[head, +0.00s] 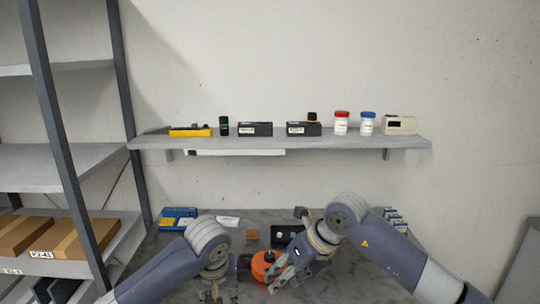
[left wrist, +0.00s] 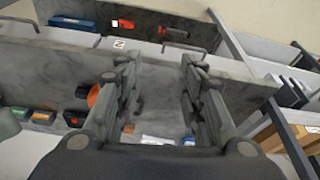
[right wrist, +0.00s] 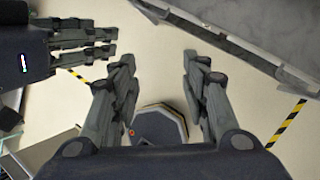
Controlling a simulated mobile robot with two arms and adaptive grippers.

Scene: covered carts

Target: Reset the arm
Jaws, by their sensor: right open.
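My right gripper (head: 284,275) is low over the grey marbled table in the head view, beside a round orange object (head: 262,268). In the right wrist view its fingers (right wrist: 158,90) are spread with nothing between them. My left gripper (head: 211,293) is at the bottom of the head view, left of the orange object and partly cut off by the frame. In the left wrist view its fingers (left wrist: 160,95) are apart and empty. The orange object shows there partly behind a finger (left wrist: 94,97).
The table (head: 335,270) holds a blue box (head: 178,218), a white packet (head: 228,221), a brown block (head: 252,234) and a dark tray (head: 286,236). A wall shelf (head: 350,142) with boxes and jars is above. A grey rack (head: 50,165) with cartons stands left.

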